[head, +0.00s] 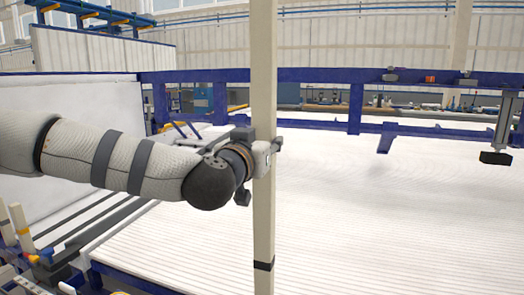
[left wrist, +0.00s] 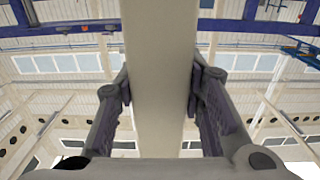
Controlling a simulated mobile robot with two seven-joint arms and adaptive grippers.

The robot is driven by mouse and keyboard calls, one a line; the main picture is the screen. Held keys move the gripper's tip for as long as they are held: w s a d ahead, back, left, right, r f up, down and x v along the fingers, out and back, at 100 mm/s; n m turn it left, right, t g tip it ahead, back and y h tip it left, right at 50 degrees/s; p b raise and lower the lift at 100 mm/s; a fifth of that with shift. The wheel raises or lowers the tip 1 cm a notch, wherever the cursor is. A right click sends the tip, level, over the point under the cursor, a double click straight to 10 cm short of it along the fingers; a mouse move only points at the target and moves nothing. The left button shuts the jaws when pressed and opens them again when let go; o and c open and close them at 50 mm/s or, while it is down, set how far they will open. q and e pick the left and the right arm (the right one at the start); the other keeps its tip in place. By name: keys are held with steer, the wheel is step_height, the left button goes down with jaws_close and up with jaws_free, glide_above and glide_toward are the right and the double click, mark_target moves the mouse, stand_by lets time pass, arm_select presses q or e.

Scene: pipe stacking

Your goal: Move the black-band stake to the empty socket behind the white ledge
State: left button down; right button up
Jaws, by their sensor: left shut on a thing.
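The black-band stake (head: 263,220) is a tall, pale, square post with a black band low on it. It stands upright in the middle of the head view, its top and bottom beyond the frame. My left gripper (head: 265,158) is shut on the stake, well above the band. In the left wrist view the stake (left wrist: 160,75) runs up between the two fingers of my left gripper (left wrist: 160,95), which press on both sides. The right gripper is not in view. I cannot make out the empty socket or tell which surface is the white ledge.
A wide white ribbed surface (head: 400,215) spreads behind and right of the stake. A blue frame (head: 320,76) crosses behind it, with a dark hanging part (head: 495,157) at right. A white panel (head: 75,125) stands at left. Shorter pale posts (head: 20,228) stand at lower left.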

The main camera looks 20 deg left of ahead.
mark_target(261, 98)
arm_select(q)
steer(key=r, duration=0.2)
steer(key=r+p, duration=0.1)
steer(key=r, duration=0.1)
steer(key=shift+s+r, duration=0.2)
steer(key=shift+r, duration=0.05)
steer(key=shift+w+r, duration=0.1)
steer(key=shift+w, duration=0.05)
steer(key=shift+r, duration=2.25)
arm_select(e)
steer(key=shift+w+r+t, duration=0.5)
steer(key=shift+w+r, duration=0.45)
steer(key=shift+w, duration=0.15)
